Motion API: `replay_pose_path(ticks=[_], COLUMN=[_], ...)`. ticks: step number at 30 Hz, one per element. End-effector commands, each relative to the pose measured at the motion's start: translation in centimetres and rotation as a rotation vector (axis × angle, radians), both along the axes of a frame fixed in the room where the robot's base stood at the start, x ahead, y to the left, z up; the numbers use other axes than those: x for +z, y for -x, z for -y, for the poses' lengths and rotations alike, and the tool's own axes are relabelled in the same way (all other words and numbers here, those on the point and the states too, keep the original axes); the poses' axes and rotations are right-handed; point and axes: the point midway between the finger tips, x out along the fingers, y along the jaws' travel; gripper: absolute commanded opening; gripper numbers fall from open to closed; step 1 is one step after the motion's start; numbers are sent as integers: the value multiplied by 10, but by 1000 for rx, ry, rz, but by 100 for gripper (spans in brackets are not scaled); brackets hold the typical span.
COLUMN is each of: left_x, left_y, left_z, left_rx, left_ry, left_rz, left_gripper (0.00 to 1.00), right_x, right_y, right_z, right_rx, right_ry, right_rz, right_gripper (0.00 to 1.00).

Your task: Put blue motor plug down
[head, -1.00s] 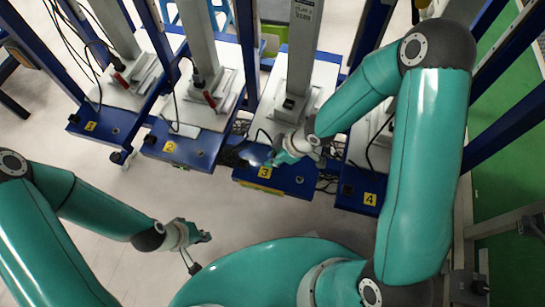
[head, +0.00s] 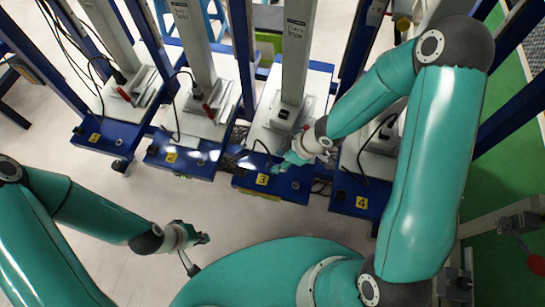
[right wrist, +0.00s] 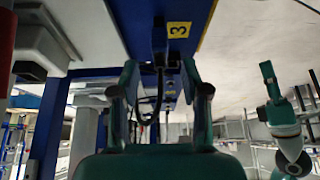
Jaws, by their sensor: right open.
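My right gripper (head: 284,163) is at the blue base of station 3 (head: 270,187), just above its number label. In the right wrist view its two fingers (right wrist: 160,78) are apart. A dark plug with a black cable (right wrist: 159,36) shows between and beyond the fingers, by the blue base with the yellow 3 label. I cannot make out a blue colour on this plug, nor whether a finger touches it. My left gripper (head: 204,238) is over the bare floor at lower left, away from the stations. It is too small to tell whether it is open or shut.
Stations 1 (head: 98,137), 2 (head: 180,158) and 4 (head: 356,202) stand beside station 3, with blue bases, grey columns and black cables. Blue uprights rise between them. The pale floor (head: 110,195) in front is clear. A green floor strip lies at the right.

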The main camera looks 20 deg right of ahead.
Motion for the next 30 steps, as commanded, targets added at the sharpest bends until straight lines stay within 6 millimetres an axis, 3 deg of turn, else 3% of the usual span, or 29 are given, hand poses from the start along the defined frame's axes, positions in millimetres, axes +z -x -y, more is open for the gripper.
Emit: replay_pose_path(ticks=[1,6,13,17,24,30], left_x=[17,36,45,45,44,45], left_y=[0,0,0,0,0,0], left_z=[0,0,0,0,0,0], left_rx=[0,0,0,0,0,0], left_ry=[0,0,0,0,0,0], left_rz=[0,0,0,0,0,0], left_gripper=[0,0,0,0,0,0], right_x=[18,37,45,32,-12,-38], right_y=[2,10,16,29,75,110], right_z=[5,14,18,4,-28,-32], right_rx=[-4,-2,-24,-149,-629,-957], right_ry=[0,0,-12,-69,-167,-140], right_rz=[0,0,-17,-109,-419,-586], right_gripper=[46,46,46,46,46,46])
